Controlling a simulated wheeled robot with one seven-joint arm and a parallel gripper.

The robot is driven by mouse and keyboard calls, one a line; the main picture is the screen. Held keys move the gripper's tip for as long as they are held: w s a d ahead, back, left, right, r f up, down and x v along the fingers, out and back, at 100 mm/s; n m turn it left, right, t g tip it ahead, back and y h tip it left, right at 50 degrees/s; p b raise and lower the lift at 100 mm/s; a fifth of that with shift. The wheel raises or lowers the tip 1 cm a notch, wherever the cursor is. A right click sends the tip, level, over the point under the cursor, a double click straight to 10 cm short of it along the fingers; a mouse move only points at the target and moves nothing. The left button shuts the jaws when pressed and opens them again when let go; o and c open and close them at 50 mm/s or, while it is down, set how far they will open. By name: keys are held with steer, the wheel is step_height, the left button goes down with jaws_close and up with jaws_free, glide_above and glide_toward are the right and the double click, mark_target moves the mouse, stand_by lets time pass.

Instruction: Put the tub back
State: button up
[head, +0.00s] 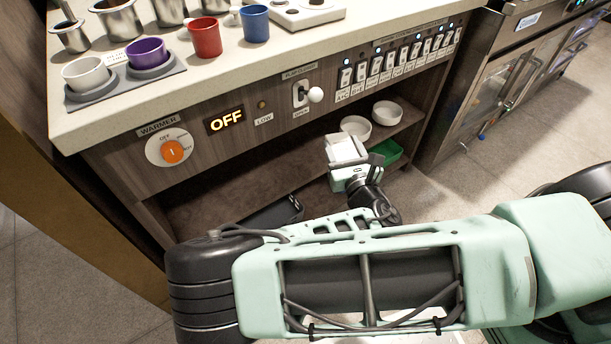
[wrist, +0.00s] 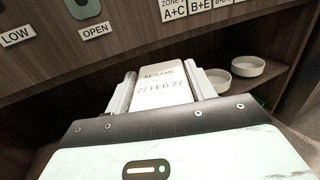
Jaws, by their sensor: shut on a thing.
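My gripper (head: 352,176) is in front of the open shelf under the counter. In the wrist view my gripper (wrist: 164,92) has one finger on each side of a white tub (wrist: 162,78) and is shut on it. The tub's label reads "SESAME" with "27 FEB 27" under it. In the head view the white tub (head: 346,149) shows at the end of my gripper, at the shelf opening. Its lower part is hidden.
The shelf (head: 235,195) holds two white bowls (head: 386,113) (head: 355,127), a green tray (head: 389,153) and a dark tray (head: 272,215). The shelf's middle looks bare. Above are a warmer knob (head: 172,151), a white-knobbed lever (head: 315,95) and switches (head: 376,65). Cups (head: 205,38) stand on the counter.

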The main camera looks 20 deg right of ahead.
steer(key=a+f+b, duration=0.5)
steer(key=f+b, duration=0.8)
steer(key=shift+m, duration=0.3)
steer(key=w+b, duration=0.1)
steer(key=w, duration=0.5)
steer(key=w+d+b, duration=0.1)
steer(key=w+b, duration=0.1)
steer(key=w, duration=0.3)
steer(key=w+b, duration=0.2)
steer(key=w, duration=0.4)
steer(key=shift+w+d+r, duration=0.15)
steer(key=shift+w+r, duration=0.1)
steer(key=shift+w, duration=0.1)
steer(key=shift+w+f+b, duration=0.2)
steer(key=shift+f+b, duration=1.3)
steer(key=shift+f, duration=0.2)
steer(key=shift+f, duration=0.2)
steer(key=o, duration=1.2)
steer(key=shift+h, duration=0.3)
